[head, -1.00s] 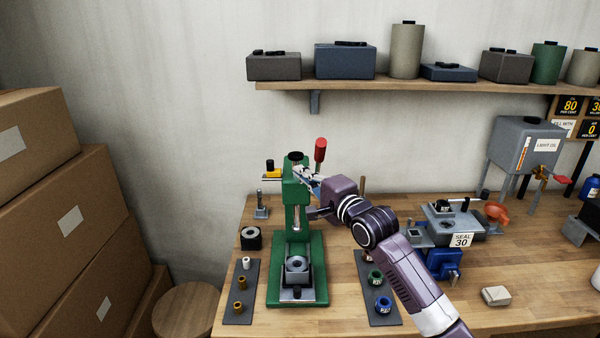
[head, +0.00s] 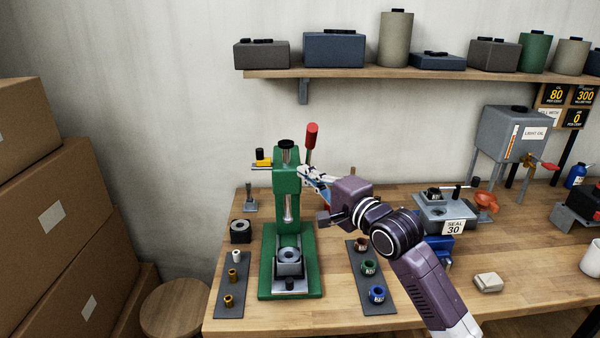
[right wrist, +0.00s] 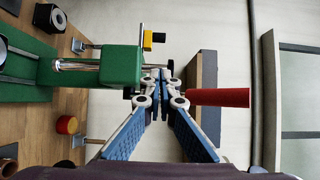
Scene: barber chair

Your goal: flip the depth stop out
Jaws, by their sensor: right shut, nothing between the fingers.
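The green press (head: 287,180) stands upright on the bench. A yellow piece with a black knob (head: 263,163), which looks like the depth stop, sticks out on the left of its head. The yellow piece (right wrist: 148,41) also shows in the right wrist view, beyond the green head. My right gripper (head: 306,173) is just right of the press head, on the opposite side from the yellow piece. Its fingers (right wrist: 160,84) are together and empty, pointing at the head near the red lever handle (head: 311,136). Whether they touch the press I cannot tell. My left gripper is not in view.
A dark block with a ring (head: 289,258) sits on the press base. Mats with small bushings lie left (head: 232,287) and right (head: 376,285) of it. A grey fixture (head: 446,212) and oil tank (head: 512,140) stand right. Boxes (head: 60,210) are stacked at left.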

